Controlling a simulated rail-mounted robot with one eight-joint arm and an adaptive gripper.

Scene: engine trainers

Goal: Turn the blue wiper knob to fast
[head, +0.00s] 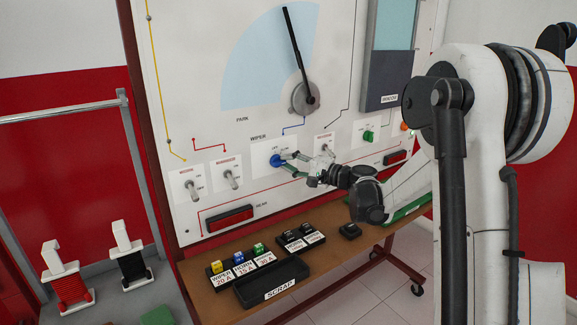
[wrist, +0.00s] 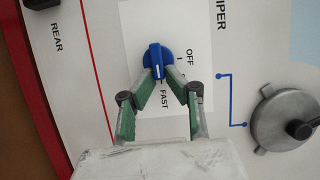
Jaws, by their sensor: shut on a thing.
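The blue wiper knob (head: 275,160) is on a white plate on the upright panel, under the word WIPER. In the wrist view the knob (wrist: 157,57) has a raised grip with a white mark pointing down the picture, toward the printed FAST. OFF and a middle mark are printed to its right and lower right. My gripper (head: 285,161) reaches the knob from the right. In the wrist view its green-padded fingertips (wrist: 159,76) are shut on the knob's grip, one on each side. The lower part of the grip is between the fingertips.
A wiper arm (head: 296,50) on a round hub is above the knob. Toggle switches (head: 230,175) are beside it. A shelf below holds labelled fuses (head: 239,261) and a black scrap tray (head: 272,285). A metal rail (head: 60,112) stands at left.

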